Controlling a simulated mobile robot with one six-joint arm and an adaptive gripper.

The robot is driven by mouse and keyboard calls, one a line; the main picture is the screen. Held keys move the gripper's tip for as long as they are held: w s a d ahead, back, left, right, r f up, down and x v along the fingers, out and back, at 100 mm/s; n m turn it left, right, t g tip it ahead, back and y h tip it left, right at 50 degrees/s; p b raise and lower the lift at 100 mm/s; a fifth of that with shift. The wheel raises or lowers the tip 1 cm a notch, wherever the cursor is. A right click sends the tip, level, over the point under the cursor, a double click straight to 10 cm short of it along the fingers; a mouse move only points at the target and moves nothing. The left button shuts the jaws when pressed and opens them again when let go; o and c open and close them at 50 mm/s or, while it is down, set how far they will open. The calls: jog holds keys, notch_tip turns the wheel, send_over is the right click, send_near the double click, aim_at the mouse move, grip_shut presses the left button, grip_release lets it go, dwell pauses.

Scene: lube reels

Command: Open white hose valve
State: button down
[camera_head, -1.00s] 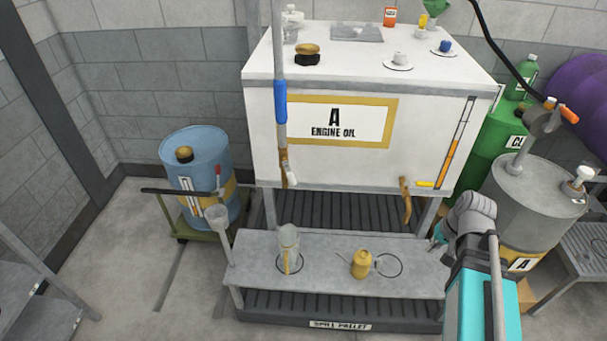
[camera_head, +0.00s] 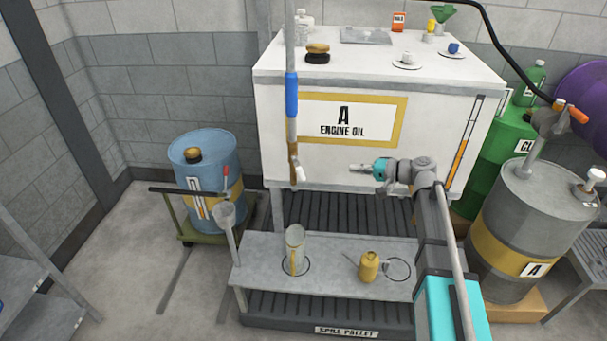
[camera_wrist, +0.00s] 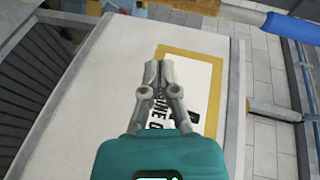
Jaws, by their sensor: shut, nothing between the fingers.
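A white hose (camera_head: 291,40) hangs in front of the tank, with a blue sleeve (camera_head: 291,95) and a brown end piece (camera_head: 292,155). The valve's small white lever (camera_head: 299,172) sits at its lower end and tilts down to the right. My gripper (camera_head: 354,168) is shut and empty, pointing left toward the valve, with a gap between them in the head view. In the wrist view the shut fingers (camera_wrist: 154,70) lie before the tank label. The blue sleeve (camera_wrist: 285,25) and brown piece (camera_wrist: 235,12) cross the top edge there; the lever's position is unclear.
The white engine oil tank (camera_head: 275,120) stands behind my gripper. Below is a grey bench (camera_head: 335,280) with a clear jug (camera_head: 295,245) and a yellow oil can (camera_head: 369,265). A blue drum (camera_head: 205,160) stands left, a grey drum (camera_head: 530,205) right.

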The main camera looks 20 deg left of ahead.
jog(key=shift+w+a+r, duration=0.1)
jog(key=shift+a+r, duration=0.15)
jog(key=shift+a, duration=0.1)
jog(key=shift+a, duration=0.1)
jog(key=b, duration=0.2)
send_near(298, 169)
jog(key=w+a+f, duration=0.3)
jog(key=w+a, duration=0.1)
jog(key=w, duration=0.1)
jog(key=shift+s+a+f+b, duration=0.25)
jog(key=shift+s+a+b, duration=0.35)
jog(key=shift+s+a, duration=0.6)
